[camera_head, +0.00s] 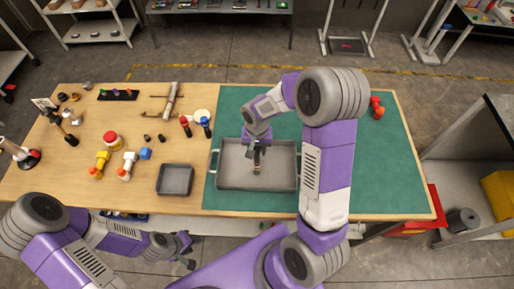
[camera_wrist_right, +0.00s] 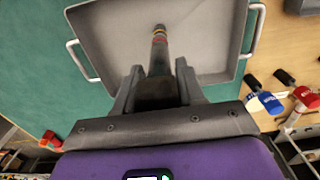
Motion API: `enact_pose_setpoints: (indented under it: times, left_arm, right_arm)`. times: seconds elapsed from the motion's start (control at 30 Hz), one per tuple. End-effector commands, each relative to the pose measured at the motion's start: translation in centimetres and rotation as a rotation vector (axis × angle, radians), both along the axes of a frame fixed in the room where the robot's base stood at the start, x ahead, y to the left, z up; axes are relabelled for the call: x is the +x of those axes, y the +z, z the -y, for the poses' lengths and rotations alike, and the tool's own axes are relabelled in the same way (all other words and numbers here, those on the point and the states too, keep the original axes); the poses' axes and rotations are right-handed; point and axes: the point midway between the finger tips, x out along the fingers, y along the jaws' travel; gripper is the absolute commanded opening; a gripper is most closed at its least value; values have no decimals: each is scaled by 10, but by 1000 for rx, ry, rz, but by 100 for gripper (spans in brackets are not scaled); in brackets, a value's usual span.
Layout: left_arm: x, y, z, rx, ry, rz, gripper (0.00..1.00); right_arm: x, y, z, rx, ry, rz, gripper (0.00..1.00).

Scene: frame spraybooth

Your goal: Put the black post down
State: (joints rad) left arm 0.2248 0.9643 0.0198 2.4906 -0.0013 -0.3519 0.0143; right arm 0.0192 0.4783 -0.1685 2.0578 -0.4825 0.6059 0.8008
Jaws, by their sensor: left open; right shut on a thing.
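The black post (camera_head: 257,160) is slim and dark. In the right wrist view the black post (camera_wrist_right: 159,50) shows coloured bands near its brownish far end; its near part is hidden between the fingers. My right gripper (camera_head: 257,144) is shut on it, over the grey metal tray (camera_head: 228,181) with side handles. The right wrist view shows the fingers (camera_wrist_right: 159,85) either side of the post and the tray (camera_wrist_right: 105,45) behind it. I cannot tell whether the post touches the tray floor. My left gripper (camera_head: 188,249) is open and empty, in front of the table edge.
The tray lies on a green mat (camera_head: 385,170). A small dark tray (camera_head: 175,180) is to its left. Red and blue handled items (camera_head: 195,126) stand near the mat's left edge. A red item (camera_head: 377,108) lies at right. Several small parts fill the table's left half.

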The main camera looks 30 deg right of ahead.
Motion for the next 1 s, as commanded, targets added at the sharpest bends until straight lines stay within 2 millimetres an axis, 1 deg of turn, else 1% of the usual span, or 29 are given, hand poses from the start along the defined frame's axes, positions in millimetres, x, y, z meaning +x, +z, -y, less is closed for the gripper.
enact_pose_setpoints:
  times: [0.07, 0.1, 0.27, 0.53, 0.67, 0.77, 1.0]
  left_arm:
    - [0, -4, 0, 0, 0, 0, 43]
    - [0, -4, 0, 0, 0, 0, 43]
    - [0, -3, 0, 0, 0, 0, 43]
    - [0, -3, 0, 0, 0, 0, 43]
    - [0, 3, 0, 0, 0, 0, 43]
    - [0, 1, 0, 0, 0, 0, 43]
    - [0, 1, 0, 0, 0, 0, 43]
  right_arm:
    - [0, -3, 0, -1, 0, 1, 2]
    - [0, -4, 0, 0, 0, 0, 40]
    - [0, -3, 0, 0, 0, 0, 65]
    - [0, -2, 0, 0, 0, 0, 66]
    - [0, 3, 0, 0, 0, 0, 66]
    - [2, 19, 0, -1, -1, 7, 66]
    - [1, 72, 0, 0, -1, 7, 66]
